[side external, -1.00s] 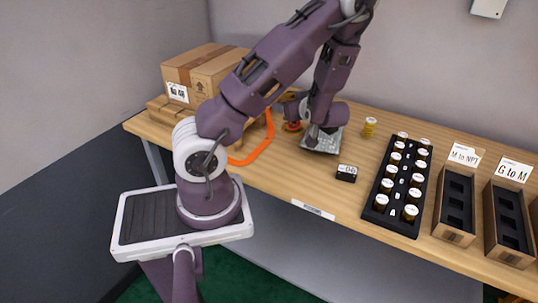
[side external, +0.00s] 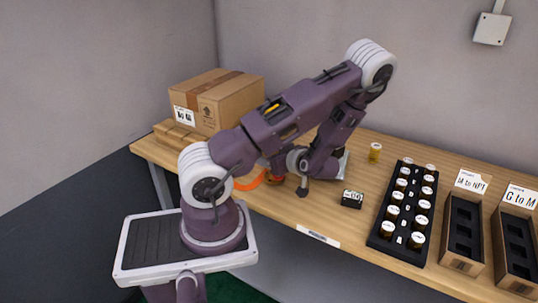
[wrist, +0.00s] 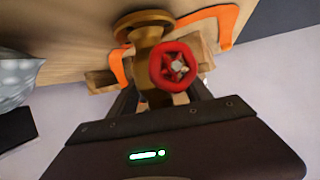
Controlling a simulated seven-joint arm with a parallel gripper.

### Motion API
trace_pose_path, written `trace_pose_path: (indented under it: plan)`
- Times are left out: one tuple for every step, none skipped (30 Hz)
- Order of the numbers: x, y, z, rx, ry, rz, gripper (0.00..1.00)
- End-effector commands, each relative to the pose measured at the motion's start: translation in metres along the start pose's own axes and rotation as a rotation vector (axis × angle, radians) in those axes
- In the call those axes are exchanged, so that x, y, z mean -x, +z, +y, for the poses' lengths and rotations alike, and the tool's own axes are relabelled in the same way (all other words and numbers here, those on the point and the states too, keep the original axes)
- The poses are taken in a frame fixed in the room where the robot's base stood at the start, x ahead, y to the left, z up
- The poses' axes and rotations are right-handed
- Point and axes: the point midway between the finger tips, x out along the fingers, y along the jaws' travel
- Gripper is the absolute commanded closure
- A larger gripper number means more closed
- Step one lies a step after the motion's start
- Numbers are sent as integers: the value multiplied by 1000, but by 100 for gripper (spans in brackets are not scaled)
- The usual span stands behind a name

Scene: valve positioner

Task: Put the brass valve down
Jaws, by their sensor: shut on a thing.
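The brass valve (wrist: 147,35) with its red handwheel (wrist: 174,66) fills the middle of the wrist view. My gripper (wrist: 160,92) is shut on the valve, with a dark finger on each side of it; the handwheel hides part of the grip. The round flange end of the valve points away from my gripper, towards the wooden table top (wrist: 85,45). I cannot tell whether it touches the table. In the side view my arm hides most of the valve and the gripper.
An orange outline (wrist: 228,22) lies around the valve's spot, with a wooden block behind. A silvery bag (side external: 343,165), a small black labelled box (side external: 352,199) and a yellow-capped jar (side external: 375,152) stand rightwards. Beyond are a black vial rack (side external: 376,240) and cartons. A cardboard box (side external: 235,100) stands left.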

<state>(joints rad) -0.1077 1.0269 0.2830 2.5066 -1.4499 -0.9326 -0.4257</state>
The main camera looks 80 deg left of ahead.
Motion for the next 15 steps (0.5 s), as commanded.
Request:
trace_pose_path:
  plan:
    - [0,-1,0,1,0,4,100]
    - [-1,0,0,1,0,4,100]
    - [-1,1,0,0,0,4,100]
    - [-1,2,0,-1,0,0,39]
    - [-1,2,0,-1,0,0,33]
    - [-1,2,0,-1,0,0,25]
    - [-1,2,0,-1,0,0,21]
    - [-1,2,0,-1,0,0,21]
    - [-1,2,0,-1,1,0,21]
    - [-1,2,0,-1,1,0,21]
    - [-1,2,0,-1,1,0,21]
    - [-1,2,0,-1,1,0,21]
    - [-1,2,0,-1,1,0,21]
    - [-1,2,0,-1,1,0,21]
    - [-1,2,0,-1,1,0,21]
